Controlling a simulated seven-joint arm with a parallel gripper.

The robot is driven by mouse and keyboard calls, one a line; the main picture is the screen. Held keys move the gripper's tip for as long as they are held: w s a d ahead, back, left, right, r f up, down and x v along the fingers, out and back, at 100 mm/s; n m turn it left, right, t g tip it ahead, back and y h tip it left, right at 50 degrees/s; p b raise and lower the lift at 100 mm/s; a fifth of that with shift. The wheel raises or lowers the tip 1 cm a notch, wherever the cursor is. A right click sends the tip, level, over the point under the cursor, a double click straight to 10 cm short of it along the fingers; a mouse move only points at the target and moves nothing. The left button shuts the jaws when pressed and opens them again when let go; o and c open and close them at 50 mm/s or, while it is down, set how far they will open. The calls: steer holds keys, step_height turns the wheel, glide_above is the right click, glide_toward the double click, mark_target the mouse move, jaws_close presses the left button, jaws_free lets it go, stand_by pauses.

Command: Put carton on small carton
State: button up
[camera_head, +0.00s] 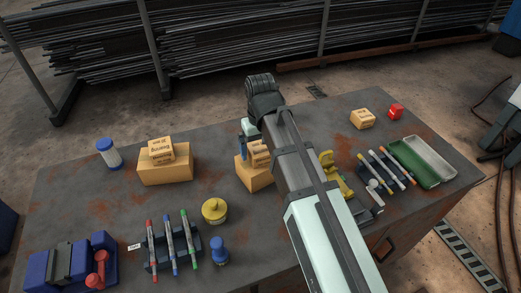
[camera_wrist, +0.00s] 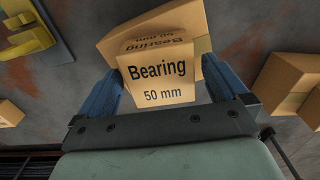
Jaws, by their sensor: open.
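A small carton marked "Bearing 50 mm" (camera_wrist: 157,80) lies between the blue fingers of my gripper (camera_wrist: 160,72) in the wrist view. My gripper is open, with one finger on each side of it; I cannot tell whether they touch it. This carton (camera_head: 260,155) rests on a larger carton (camera_head: 255,177), which my arm partly hides in the head view. The larger one shows behind it in the wrist view (camera_wrist: 118,36). Another lettered small carton (camera_head: 161,149) sits on a second larger carton (camera_head: 165,170) at left. A single small carton (camera_head: 362,118) stands at right.
A yellow clamp-like object (camera_head: 329,163), a marker rack and a green-and-white tray (camera_head: 421,162) lie right of my arm. A red object (camera_head: 396,111) stands behind. A yellow pot (camera_head: 214,210), blue-capped jar (camera_head: 109,153) and more markers are at left. Rusty table areas between are clear.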

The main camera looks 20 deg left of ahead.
mark_target(261, 148)
step_height(261, 148, up, 11)
stand_by(0.5)
